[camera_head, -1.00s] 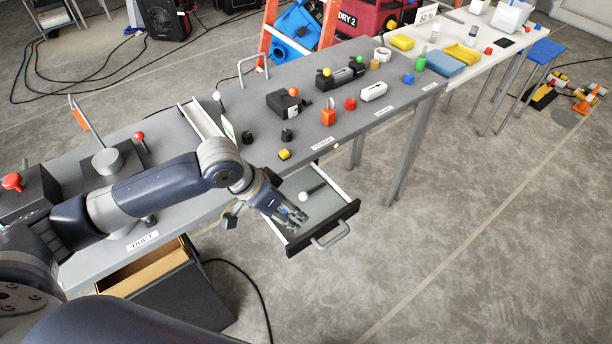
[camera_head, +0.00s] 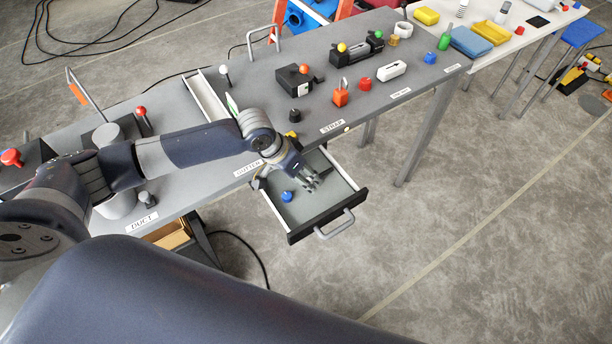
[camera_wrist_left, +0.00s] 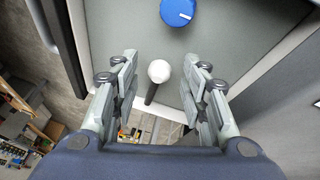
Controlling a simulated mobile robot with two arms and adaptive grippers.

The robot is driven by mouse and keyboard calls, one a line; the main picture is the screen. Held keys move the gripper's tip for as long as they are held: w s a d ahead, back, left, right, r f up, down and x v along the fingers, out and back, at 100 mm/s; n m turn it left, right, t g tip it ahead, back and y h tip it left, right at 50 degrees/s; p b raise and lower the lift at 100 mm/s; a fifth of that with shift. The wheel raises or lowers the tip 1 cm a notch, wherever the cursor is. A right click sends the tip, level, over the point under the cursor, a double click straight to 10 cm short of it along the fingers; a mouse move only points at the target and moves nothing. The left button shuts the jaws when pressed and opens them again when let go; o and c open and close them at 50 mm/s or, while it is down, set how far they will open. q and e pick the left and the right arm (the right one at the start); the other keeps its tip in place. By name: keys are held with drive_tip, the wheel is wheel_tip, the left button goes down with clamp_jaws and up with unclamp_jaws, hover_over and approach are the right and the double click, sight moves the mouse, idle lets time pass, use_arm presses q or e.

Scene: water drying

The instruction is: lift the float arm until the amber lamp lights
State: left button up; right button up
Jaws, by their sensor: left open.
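The float arm appears to be the black rod with a white ball (camera_wrist_left: 158,71) inside the open drawer (camera_head: 325,217). In the head view my left gripper hides it. My left gripper (camera_head: 311,183) reaches down over the drawer. In the left wrist view the gripper (camera_wrist_left: 160,80) is open, with one finger on each side of the ball and a gap on both sides. A blue knob with a white mark (camera_wrist_left: 178,12) is in the drawer beyond the ball; it also shows in the head view (camera_head: 287,197). A small yellow piece (camera_head: 292,135), perhaps the amber lamp, is partly hidden behind my wrist. I cannot tell whether it is lit.
The drawer sticks out of a long grey bench (camera_head: 262,85). The bench carries several devices, including an orange block (camera_head: 340,97), a black knob (camera_head: 295,116) and a white part (camera_head: 392,70). A white-topped table (camera_head: 515,42) adjoins it. The floor right of the drawer is clear.

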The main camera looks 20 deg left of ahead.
use_arm(q)
drive_tip(key=shift+d+f, duration=0.15)
drive_tip(key=shift+f, duration=0.15)
drive_tip(key=shift+w, duration=0.1)
drive_tip(key=shift+c, duration=0.8)
clamp_jaws()
drive_tip(key=shift+r+p, duration=0.2)
drive_tip(key=shift+p, duration=0.2)
drive_tip(key=p, duration=0.2)
drive_tip(key=r+g+y+p, duration=0.1)
drive_tip(key=p, duration=0.1)
drive_tip(key=r+g+y+p, duration=0.1)
drive_tip(key=p, duration=0.1)
drive_tip(key=shift+w+d+r, duration=0.25)
drive_tip(key=shift+w+d, duration=0.15)
drive_tip(key=shift+w+d+r+g+y+p, duration=0.1)
drive_tip(key=shift+w+r+g+y+p, duration=0.1)
drive_tip(key=shift+g+y+p, duration=0.25)
drive_tip(key=shift+w+d+r+g+y+p, duration=0.1)
drive_tip(key=shift+r+g+y+p, duration=0.15)
drive_tip(key=shift+g, duration=0.3)
drive_tip(key=shift+w+d+r+g+y+p, duration=0.3)
drive_tip(key=shift+g+y, duration=0.2)
drive_tip(key=shift+g, duration=0.2)
use_arm(e)
wheel_tip(320, 180, up, 9)
drive_tip(key=w+d, duration=0.1)
